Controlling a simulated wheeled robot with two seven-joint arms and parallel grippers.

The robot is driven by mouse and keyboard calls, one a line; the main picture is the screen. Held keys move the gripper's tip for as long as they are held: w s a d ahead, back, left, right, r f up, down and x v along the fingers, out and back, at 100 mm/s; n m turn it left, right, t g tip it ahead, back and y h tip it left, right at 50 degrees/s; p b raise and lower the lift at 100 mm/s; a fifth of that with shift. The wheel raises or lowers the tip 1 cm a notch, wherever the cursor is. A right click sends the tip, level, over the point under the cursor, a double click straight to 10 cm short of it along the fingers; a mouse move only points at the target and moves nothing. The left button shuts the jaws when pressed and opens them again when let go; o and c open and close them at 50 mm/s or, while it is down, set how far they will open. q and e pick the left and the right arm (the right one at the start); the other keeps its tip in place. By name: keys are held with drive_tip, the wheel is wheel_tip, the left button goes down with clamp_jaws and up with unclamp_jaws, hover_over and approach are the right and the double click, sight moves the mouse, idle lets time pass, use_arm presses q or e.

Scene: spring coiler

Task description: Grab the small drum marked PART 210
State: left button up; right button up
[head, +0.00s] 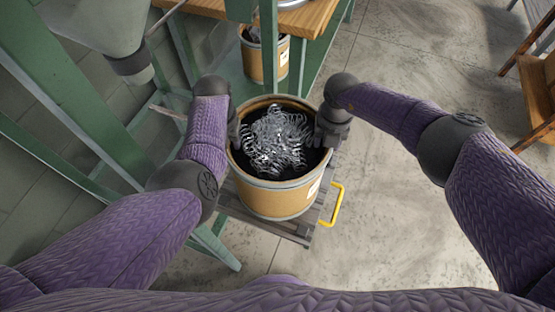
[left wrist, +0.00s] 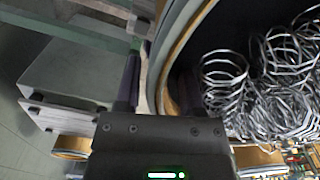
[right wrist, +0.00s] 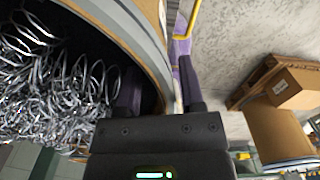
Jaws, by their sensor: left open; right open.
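A small tan drum (head: 275,198) with a grey rim and a dark inside stands upright on a low cart, heaped with coiled metal springs (head: 272,140). A white label shows on its right side, but I cannot read it. My left gripper (head: 236,132) is open at the drum's left rim. In the left wrist view its fingers (left wrist: 160,80) stand on either side of the drum wall. My right gripper (head: 327,135) is open at the right rim. In the right wrist view its fingers (right wrist: 158,80) also straddle the wall. I cannot tell whether any finger touches it.
The low cart (head: 297,231) has a yellow handle (head: 337,204). A second tan drum (head: 262,62) stands behind, under a wooden-topped table (head: 313,17). A green frame (head: 75,90) stands close on the left. The floor to the right is mostly clear, with wooden furniture at the far right edge.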

use_arm(q)
drive_tip(key=shift+f, duration=0.65)
use_arm(e)
drive_tip(key=shift+f, duration=0.65)
use_arm(q)
clamp_jaws()
use_arm(e)
clamp_jaws()
